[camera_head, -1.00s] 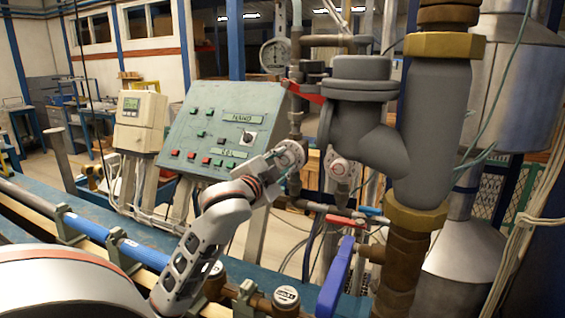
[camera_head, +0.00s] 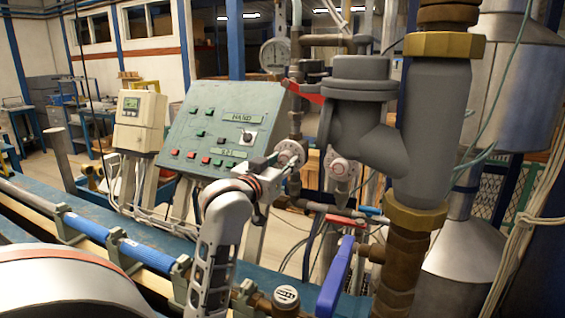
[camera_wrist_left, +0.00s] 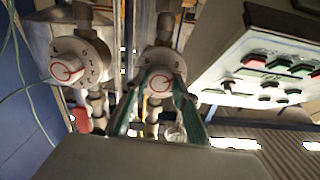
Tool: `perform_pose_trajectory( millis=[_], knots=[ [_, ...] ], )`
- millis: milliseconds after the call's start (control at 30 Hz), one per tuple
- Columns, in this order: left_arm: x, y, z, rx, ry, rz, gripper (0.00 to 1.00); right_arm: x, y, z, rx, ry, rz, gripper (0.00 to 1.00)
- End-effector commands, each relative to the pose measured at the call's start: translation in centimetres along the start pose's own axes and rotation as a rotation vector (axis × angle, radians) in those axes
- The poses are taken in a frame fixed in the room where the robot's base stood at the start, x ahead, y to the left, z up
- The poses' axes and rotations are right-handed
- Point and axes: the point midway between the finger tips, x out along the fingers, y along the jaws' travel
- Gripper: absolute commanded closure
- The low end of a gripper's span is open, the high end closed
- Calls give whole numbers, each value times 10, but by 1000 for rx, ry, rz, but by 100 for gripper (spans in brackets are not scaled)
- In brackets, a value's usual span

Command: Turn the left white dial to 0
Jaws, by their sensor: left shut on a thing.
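The left white dial (camera_head: 290,153) is mounted on a vertical pipe right of the green control panel. The right white dial (camera_head: 340,168) is beside it, a little lower. My left gripper (camera_head: 280,158) is at the left dial, shut on it. The left wrist view shows the left dial (camera_wrist_left: 163,66), with a red ring on its knob, between the green-edged fingers (camera_wrist_left: 160,98). The fingers hide part of its face, and I cannot read its setting. The right dial (camera_wrist_left: 68,68) shows in full there, with markings around its knob. My right gripper is not in view.
The green control panel (camera_head: 215,125) stands close left of the gripper. A thick grey valve body (camera_head: 362,110) and a red lever (camera_head: 303,92) are to the right. A blue handle (camera_head: 336,278) and a blue pipe (camera_head: 147,256) are lower down.

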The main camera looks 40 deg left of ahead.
Motion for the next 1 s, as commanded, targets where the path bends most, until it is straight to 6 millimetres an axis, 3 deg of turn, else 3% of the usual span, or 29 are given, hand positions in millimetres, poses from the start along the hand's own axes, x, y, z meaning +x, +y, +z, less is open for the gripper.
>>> perform_pose_trajectory(
  millis=[400,1000],
  knots=[
    [0,-1,-3,-238,6,0,93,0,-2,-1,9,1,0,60],
    [0,-1,-3,-288,8,0,93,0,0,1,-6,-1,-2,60]
  ],
)
